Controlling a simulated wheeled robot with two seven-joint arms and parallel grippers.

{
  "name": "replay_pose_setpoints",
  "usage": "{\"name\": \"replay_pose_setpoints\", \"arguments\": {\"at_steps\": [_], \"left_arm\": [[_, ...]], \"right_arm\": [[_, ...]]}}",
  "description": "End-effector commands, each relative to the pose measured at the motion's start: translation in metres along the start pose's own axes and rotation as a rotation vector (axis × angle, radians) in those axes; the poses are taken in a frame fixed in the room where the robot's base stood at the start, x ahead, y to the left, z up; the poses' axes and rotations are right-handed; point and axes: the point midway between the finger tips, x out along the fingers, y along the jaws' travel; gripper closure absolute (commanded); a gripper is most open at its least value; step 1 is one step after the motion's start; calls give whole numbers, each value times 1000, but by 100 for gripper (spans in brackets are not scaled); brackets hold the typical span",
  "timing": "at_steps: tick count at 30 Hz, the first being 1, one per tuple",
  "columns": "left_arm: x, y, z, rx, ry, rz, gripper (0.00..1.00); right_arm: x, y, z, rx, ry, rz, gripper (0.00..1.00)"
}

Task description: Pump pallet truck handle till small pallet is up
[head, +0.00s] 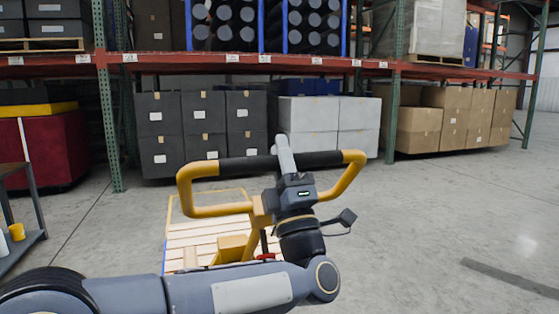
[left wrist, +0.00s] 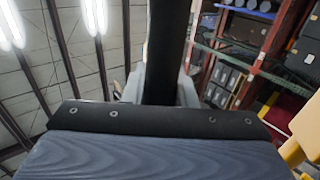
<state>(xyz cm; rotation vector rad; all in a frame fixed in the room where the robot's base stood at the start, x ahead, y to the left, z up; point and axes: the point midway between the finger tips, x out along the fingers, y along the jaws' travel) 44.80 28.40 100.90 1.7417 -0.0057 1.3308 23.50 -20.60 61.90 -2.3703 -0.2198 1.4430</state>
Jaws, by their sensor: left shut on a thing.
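The pallet truck handle (head: 245,166) is a yellow loop with a black grip bar across its top, in the middle of the head view. My left gripper (head: 285,155) is shut on the black bar, right of its middle. In the left wrist view the black bar (left wrist: 165,50) runs between my left gripper's grey fingers (left wrist: 160,90). The small pallet (head: 205,232), with pale wooden slats, lies low beyond the handle. My arm and the yellow truck body (head: 232,248) hide part of it, and its height off the floor cannot be told. My right gripper is not in view.
A rack with a red beam (head: 200,60) and green posts stands behind, with dark boxes (head: 160,115), light grey boxes (head: 300,112) and cardboard boxes (head: 420,125) below. A cart (head: 28,240) stands at the left edge. Bare concrete floor (head: 440,220) lies to the right.

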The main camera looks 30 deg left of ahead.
Motion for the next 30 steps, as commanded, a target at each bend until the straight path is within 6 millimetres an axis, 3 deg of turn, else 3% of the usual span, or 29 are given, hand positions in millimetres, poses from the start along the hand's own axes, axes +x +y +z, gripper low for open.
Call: {"name": "replay_pose_setpoints", "arguments": {"at_steps": [15, 16, 20, 30], "left_arm": [[-4, -2, 0, -5, -2, 0, 100], [-4, -2, 0, -5, -2, 0, 73], [-4, -3, 1, -4, -2, -1, 56], [-7, -4, 1, 0, -3, -3, 54]], "right_arm": [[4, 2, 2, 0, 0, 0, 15], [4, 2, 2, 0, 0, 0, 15], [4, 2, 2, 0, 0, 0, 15], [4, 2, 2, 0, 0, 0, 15]]}}
